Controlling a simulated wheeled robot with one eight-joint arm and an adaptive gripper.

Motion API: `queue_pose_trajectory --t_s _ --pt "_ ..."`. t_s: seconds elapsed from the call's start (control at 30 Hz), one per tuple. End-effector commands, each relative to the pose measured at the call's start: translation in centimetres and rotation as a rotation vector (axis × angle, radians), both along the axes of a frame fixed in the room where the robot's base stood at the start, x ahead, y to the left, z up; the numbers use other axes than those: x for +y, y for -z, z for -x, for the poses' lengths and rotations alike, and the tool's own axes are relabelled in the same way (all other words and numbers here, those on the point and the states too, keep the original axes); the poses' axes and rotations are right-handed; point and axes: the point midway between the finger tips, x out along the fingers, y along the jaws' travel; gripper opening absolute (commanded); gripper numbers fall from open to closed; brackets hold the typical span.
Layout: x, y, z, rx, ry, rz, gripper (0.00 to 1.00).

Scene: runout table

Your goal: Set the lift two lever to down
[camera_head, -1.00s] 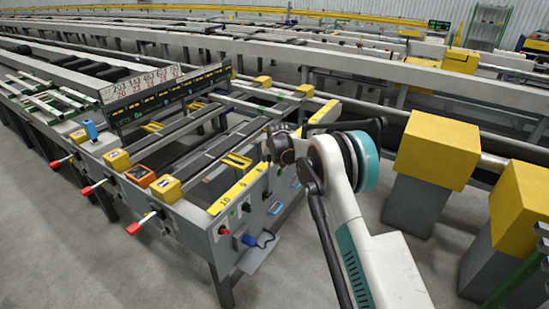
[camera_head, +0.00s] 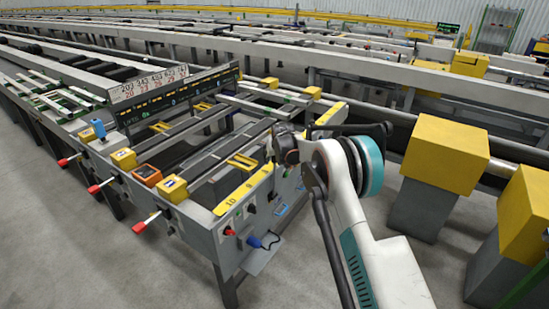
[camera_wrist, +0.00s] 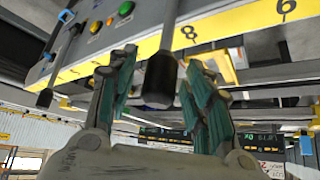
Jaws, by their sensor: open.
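In the wrist view my gripper (camera_wrist: 160,78) is open. Its two green-grey fingers stand on either side of a dark lever handle (camera_wrist: 160,82), which appears between them; I cannot tell whether they touch it. A second dark lever handle (camera_wrist: 46,96) hangs at the left. Both levers are by a grey panel (camera_wrist: 95,40) with a green button (camera_wrist: 126,8) and a yellow button (camera_wrist: 95,27). No readable label shows which lever is lift two. In the head view my arm hides the gripper and these dark levers.
In the head view the grey runout table (camera_head: 206,232) has several red-tipped levers, one near its front corner (camera_head: 146,222). Yellow-topped posts (camera_head: 445,155) stand right of my arm. A blue plug (camera_head: 254,241) hangs on the table end. Floor at lower left is clear.

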Motion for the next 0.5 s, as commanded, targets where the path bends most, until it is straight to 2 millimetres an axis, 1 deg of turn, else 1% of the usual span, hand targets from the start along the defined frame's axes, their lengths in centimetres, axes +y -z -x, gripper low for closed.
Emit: queue_pose_trajectory --t_s 0.17,0.5 --pt "-0.1 -1.1 0.7 0.0 0.0 0.0 0.46" --pt "-0.6 -5.4 4.0 0.0 0.0 0.0 0.46"
